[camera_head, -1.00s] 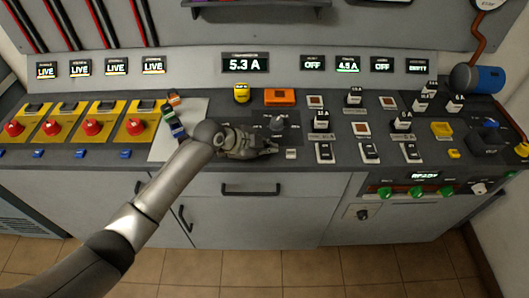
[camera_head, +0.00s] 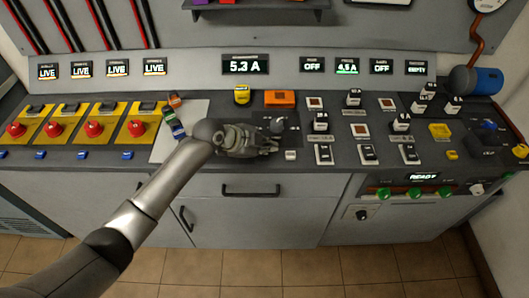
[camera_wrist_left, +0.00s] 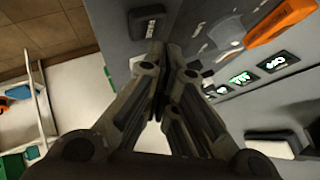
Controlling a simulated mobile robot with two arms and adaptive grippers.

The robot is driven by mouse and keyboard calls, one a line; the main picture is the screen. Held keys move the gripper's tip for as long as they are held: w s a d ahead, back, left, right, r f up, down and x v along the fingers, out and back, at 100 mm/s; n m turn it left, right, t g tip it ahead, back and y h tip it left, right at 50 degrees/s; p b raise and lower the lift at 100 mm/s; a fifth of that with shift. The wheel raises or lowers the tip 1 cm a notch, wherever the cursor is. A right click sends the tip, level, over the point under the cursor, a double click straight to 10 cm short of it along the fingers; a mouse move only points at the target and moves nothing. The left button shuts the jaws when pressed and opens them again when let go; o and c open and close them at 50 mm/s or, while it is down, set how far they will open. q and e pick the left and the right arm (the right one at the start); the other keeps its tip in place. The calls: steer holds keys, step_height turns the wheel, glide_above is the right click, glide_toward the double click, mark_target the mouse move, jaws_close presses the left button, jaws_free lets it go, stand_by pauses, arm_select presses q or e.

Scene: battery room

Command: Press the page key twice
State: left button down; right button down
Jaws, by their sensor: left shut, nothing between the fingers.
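A small pale key (camera_head: 291,155), apparently the page key, sits on the dark console top near the front edge, just right of my left fingertips. Its label is too small to read. My left gripper (camera_head: 272,146) is shut and empty, lying low over the console beside a dark knob (camera_head: 277,124). I cannot tell whether it touches anything. In the left wrist view the shut fingers (camera_wrist_left: 160,75) fill the middle and hide what lies under them. The large display (camera_head: 245,65) reads 5.3 A. My right gripper is not in view.
An orange block (camera_head: 279,98) and a yellow object (camera_head: 241,94) stand behind the gripper. Several black-and-white switches (camera_head: 324,154) are to the right. A white sheet (camera_head: 192,117) lies left, with coloured pieces. Red buttons (camera_head: 93,129) on yellow plates are farther left.

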mark_target(266, 156)
arm_select(q)
steer(key=shift+r, duration=0.1)
step_height(266, 156, up, 5)
steer(key=p, duration=0.4)
stand_by(0.8)
